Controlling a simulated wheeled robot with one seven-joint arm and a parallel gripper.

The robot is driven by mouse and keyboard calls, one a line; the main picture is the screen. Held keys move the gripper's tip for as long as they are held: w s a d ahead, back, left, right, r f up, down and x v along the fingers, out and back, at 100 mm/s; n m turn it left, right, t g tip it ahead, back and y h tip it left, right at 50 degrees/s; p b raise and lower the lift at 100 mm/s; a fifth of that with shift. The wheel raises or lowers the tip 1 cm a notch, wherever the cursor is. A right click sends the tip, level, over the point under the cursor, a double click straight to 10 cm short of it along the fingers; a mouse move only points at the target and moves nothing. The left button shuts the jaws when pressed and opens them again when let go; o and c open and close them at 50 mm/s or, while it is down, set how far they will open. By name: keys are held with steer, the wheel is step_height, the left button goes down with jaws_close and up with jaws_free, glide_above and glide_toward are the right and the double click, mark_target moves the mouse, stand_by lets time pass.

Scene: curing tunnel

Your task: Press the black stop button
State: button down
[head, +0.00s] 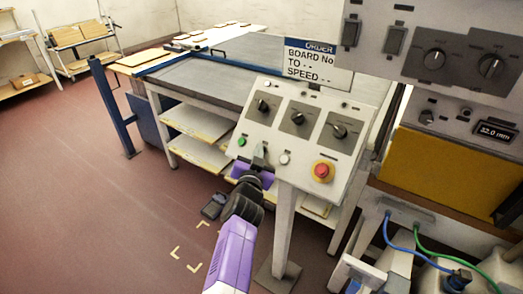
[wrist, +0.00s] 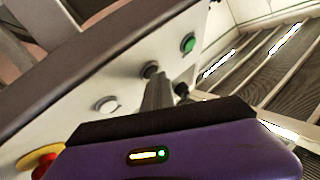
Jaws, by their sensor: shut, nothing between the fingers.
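The black stop button (wrist: 150,69) shows in the wrist view on the pale control panel (head: 252,104), between a green button (wrist: 189,43) and a white button (wrist: 106,105). In the head view my gripper covers the black button, while the green button (head: 242,141) and white button (head: 284,158) show on either side. My gripper (head: 259,154) is shut and empty, its grey fingers pointing at the panel. In the wrist view the fingertips (wrist: 157,78) lie right by the black button's lower edge. I cannot tell whether they touch it.
A red mushroom button (head: 322,170) on a yellow base sits right of the white button. Three dark rotary knobs (head: 299,119) line the panel above. A sign (head: 318,57) stands behind it. A machine cabinet (head: 430,60) is at the right; open floor (head: 80,190) lies left.

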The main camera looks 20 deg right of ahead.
steer(key=shift+r, duration=0.1)
steer(key=shift+s+a+r+p, duration=0.35)
steer(key=shift+a+r+p, duration=0.05)
steer(key=shift+r+p, duration=0.1)
steer(key=s+a+r+p, duration=0.2)
steer(key=a+r+p, duration=0.1)
steer(key=shift+r, duration=0.2)
stand_by(0.4)
stand_by(0.6)
